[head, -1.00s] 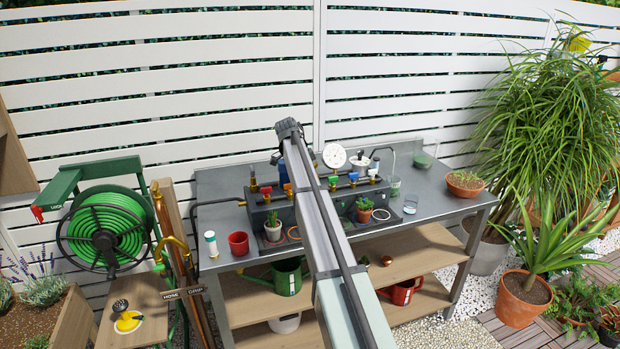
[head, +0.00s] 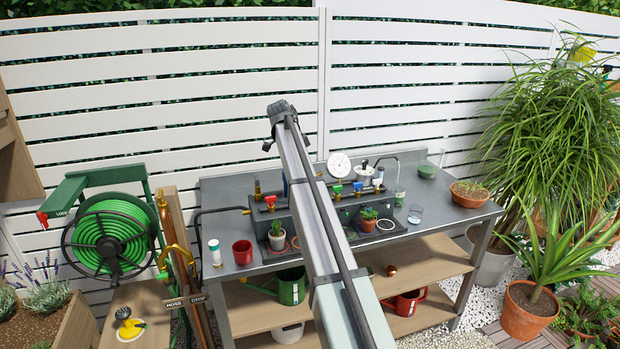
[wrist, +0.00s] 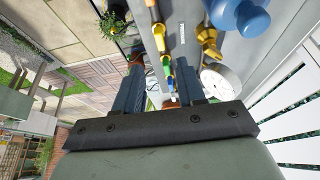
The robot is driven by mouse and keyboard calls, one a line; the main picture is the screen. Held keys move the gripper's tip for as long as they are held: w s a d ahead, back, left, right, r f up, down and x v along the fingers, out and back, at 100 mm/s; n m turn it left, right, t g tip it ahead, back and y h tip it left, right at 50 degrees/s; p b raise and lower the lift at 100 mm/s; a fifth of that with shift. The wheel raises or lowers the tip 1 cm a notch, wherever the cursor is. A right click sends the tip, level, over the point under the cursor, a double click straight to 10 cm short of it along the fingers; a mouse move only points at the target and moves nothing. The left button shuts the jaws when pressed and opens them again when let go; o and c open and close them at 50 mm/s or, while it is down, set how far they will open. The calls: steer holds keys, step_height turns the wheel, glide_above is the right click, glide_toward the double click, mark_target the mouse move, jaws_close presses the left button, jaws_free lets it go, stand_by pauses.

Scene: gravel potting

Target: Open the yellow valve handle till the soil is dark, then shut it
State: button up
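A potted cactus (head: 277,234) and a small plant in a terracotta pot (head: 368,218) stand under the pipe. I cannot tell which pot the yellow valve feeds, nor its soil colour.
The red handle (head: 270,200), green handle (head: 337,190) and blue handle (head: 358,186) flank my arm. A white dial gauge (head: 339,165) stands behind. A red cup (head: 242,252), white bottle (head: 215,252) and glass (head: 415,214) stand on the grey bench (head: 232,190).

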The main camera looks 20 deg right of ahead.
steer(key=shift+v, duration=2.15)
steer(key=s+a+f+n+h, duration=0.15)
steer(key=s+a+f, duration=0.25)
steer(key=s+a, duration=0.4)
steer(key=s+a+f+n, duration=0.3)
steer(key=s+a+f, duration=0.2)
steer(key=s+a, duration=0.35)
steer(key=s+d+f+n+g+y, duration=0.1)
steer(key=s+d+f+n, duration=0.15)
steer(key=s+f, duration=0.7)
steer(key=s+d+f+n+g, duration=0.1)
steer(key=s+f+n, duration=0.15)
steer(key=f, duration=1.45)
steer(key=s+d+f+n+g+y, duration=0.1)
steer(key=s+f+n, duration=0.35)
steer(key=f, duration=0.95)
steer(key=s+f+n+g+y, duration=0.1)
steer(key=s+f, duration=0.5)
steer(key=s, duration=0.6)
steer(key=s+f+n+g+y, duration=0.1)
steer(key=s+f, duration=0.6)
steer(key=s, duration=0.5)
steer(key=s+d+f+n+g+y, duration=0.1)
steer(key=s+f, duration=0.5)
steer(key=s, duration=0.6)
steer(key=shift+f+n+g+y, duration=0.25)
steer(key=shift+n+g+y, duration=0.2)
steer(key=shift+n, duration=0.15)
